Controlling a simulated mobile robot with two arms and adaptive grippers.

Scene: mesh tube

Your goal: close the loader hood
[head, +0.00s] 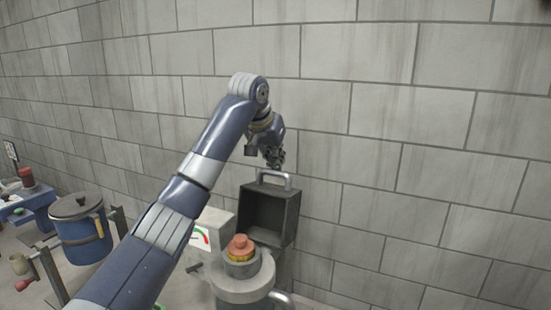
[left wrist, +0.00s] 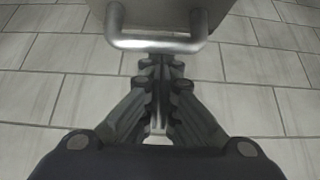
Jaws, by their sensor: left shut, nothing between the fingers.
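The loader hood (head: 270,214) is a dark open box with a light metal handle on its top edge. It stands raised behind a round grey loader body (head: 243,290), its hollow side facing me. My left gripper (head: 274,163) is just above and behind the handle (head: 273,178). In the left wrist view the left gripper (left wrist: 157,65) is shut and empty, its fingertips close to the handle bar (left wrist: 157,46). I cannot tell whether they touch it. A reddish stepped piece (head: 240,246) sits in the loader's round opening below the hood. My right gripper is not in view.
A light box with a gauge (head: 204,236) stands left of the loader, partly behind my left arm. A blue drum with a grey lid (head: 82,232) and a blue table (head: 28,207) are at the left. A block wall (head: 400,150) rises close behind the hood.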

